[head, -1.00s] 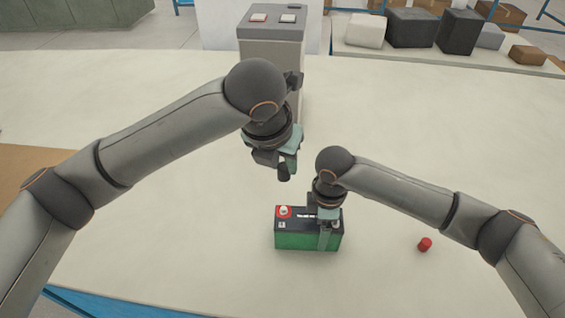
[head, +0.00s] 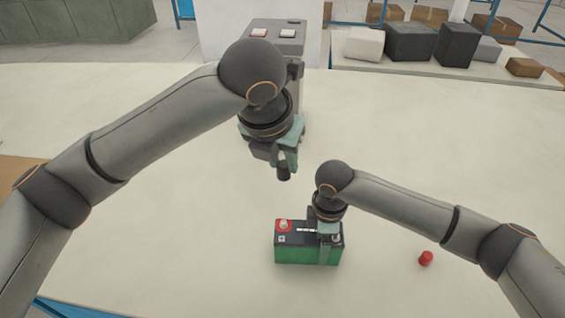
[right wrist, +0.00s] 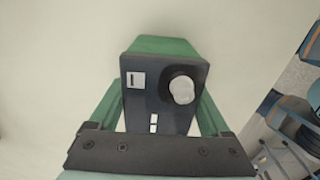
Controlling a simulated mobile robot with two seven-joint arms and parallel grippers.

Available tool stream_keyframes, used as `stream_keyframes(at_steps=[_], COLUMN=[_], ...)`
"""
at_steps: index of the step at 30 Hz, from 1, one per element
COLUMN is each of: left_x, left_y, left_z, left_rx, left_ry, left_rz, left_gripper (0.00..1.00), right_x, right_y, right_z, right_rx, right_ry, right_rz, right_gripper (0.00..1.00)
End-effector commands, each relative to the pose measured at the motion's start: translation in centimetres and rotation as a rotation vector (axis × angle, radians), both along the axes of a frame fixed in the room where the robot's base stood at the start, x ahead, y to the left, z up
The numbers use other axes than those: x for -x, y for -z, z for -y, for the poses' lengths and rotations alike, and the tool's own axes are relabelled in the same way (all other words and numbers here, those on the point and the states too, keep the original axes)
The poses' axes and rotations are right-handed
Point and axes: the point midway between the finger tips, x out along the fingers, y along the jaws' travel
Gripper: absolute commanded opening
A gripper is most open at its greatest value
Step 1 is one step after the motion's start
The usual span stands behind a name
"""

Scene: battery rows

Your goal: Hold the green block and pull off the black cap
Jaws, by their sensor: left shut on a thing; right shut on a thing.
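The green block is a green battery (head: 295,254) with a black top, upright on the table; it also shows in the right wrist view (right wrist: 165,47). My right gripper (head: 327,248) is shut on it near its right end, one finger on each long side. In the right wrist view, a bare silver post (right wrist: 182,90) stands in a black ring beside a minus mark. Another post in a red ring is at the left end. My left gripper (head: 284,162) is shut on the small dark black cap (head: 284,173), held apart from the battery, above and behind it.
A loose red cap (head: 426,258) lies on the table right of the battery. Several boxes sit on a shelf (head: 450,77) at the back right.

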Motion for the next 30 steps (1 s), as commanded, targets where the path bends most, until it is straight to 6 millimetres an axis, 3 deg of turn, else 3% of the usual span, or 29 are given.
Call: stream_keyframes(at_steps=[12, 13, 17, 25, 30], left_x=[0.0, 0.0, 0.0, 0.0, 0.0], left_y=[-0.5, -0.5, -0.5, -0.5, -0.5], left_z=[0.0, 0.0, 0.0, 0.0, 0.0], left_rx=[0.000, 0.000, 0.000, 0.000, 0.000], left_ry=[0.001, 0.001, 0.001, 0.001, 0.001], left_rz=[0.000, 0.000, 0.000, 0.000, 0.000], left_gripper=[0.00, 0.00, 0.00, 0.00, 0.00], right_x=[-0.1, -0.1, -0.1, 0.0, -0.1], right_y=[-0.1, -0.1, -0.1, -0.2, -2.0], right_z=[0.0, 0.0, 0.0, 0.0, 0.0], right_rx=[-0.001, -0.001, -0.001, -0.001, -0.003], right_ry=[0.001, 0.001, 0.001, 0.000, 0.000], right_rz=[0.003, 0.003, 0.002, 0.001, 0.003], right_gripper=[0.00, 0.84, 0.99, 1.00, 1.00])
